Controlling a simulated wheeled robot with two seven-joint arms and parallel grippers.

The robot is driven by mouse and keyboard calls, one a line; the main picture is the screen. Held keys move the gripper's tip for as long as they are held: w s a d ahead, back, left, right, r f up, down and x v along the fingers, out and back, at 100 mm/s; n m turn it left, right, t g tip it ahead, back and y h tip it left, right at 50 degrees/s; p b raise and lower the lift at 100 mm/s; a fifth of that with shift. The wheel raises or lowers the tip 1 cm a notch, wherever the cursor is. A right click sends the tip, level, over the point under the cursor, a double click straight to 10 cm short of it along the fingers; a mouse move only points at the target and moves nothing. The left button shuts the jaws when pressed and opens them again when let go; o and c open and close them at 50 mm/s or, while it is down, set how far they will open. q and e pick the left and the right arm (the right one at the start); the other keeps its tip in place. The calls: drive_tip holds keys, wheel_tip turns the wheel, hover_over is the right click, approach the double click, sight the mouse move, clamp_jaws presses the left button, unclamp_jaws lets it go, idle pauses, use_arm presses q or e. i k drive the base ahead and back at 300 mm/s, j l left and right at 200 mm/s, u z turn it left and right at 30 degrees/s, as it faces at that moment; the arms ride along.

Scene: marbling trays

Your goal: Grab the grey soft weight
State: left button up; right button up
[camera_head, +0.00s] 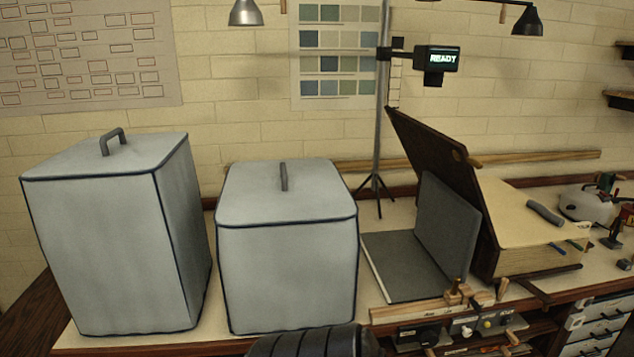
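A grey, rounded, elongated piece (545,212), which looks like the grey soft weight, lies on the pale top of a wooden box (530,262) on the right of the bench. It lies at a slant and nothing touches it from above. Neither of my grippers shows in the head view. A dark ridged part at the bottom edge looks like my own arm, with no fingers visible.
Two large grey covered boxes (115,240) (287,270) with top handles fill the left and middle of the bench. An open grey folder-like board (445,228) and a tilted dark lid (430,150) stand left of the weight. A thin stand (378,130) carries a "READY" display (437,59).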

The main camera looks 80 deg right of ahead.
sight(557, 221)
drive_tip(key=z, duration=4.1)
drive_tip(key=i+l+z, duration=0.1)
drive_tip(key=i+z, duration=0.3)
drive_tip(key=i, duration=0.8)
